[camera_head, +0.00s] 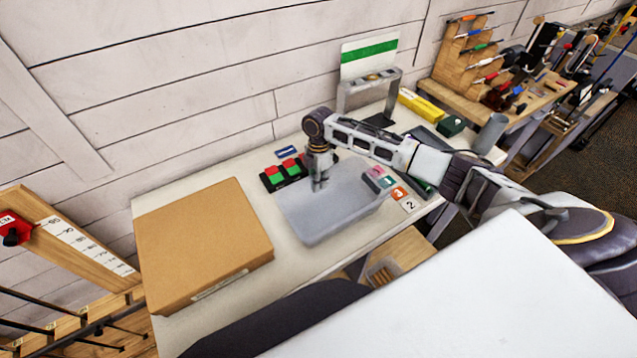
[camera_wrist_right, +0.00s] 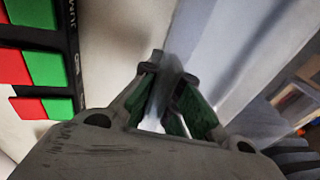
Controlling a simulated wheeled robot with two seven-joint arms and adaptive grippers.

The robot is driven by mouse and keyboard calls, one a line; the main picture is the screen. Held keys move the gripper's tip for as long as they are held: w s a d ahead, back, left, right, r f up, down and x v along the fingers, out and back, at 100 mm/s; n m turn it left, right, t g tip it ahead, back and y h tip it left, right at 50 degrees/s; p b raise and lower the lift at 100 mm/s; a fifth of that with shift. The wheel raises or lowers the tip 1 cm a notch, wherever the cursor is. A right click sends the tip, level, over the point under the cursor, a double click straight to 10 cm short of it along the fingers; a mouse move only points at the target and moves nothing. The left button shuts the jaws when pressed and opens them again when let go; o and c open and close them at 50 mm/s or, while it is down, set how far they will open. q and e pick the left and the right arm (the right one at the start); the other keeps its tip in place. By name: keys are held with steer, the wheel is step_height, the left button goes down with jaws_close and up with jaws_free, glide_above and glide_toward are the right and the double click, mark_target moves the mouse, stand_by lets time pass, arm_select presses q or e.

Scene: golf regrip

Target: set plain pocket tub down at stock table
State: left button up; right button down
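The plain pocket tub (camera_head: 322,222) is a pale grey, open tub at the middle of the white-topped stock table (camera_head: 222,313). It looks level and at the tabletop; I cannot tell whether its base touches. My right gripper (camera_head: 320,184) points down at the tub's far-left rim. In the right wrist view, the green-padded fingers of this gripper (camera_wrist_right: 168,85) are close together on the tub's thin wall. The pale side of the tub (camera_wrist_right: 225,50) fills the area right of the fingers. My left gripper is not in view.
A cardboard box (camera_head: 200,240) lies left of the tub. A black tray of red and green blocks (camera_head: 285,173) sits close behind it. Numbered cards (camera_head: 400,193) lie to its right. A grey stand (camera_head: 368,92) is behind; a wooden tool rack (camera_head: 470,60) is at back right.

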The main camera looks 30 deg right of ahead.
steer(key=shift+f, duration=0.35)
steer(key=c, duration=1.6)
jaws_free()
steer(key=shift+o, duration=0.2)
step_height(320, 180, up, 12)
steer(key=w+d, duration=0.1)
steer(key=shift+w, duration=0.4)
steer(key=shift+f, duration=0.2)
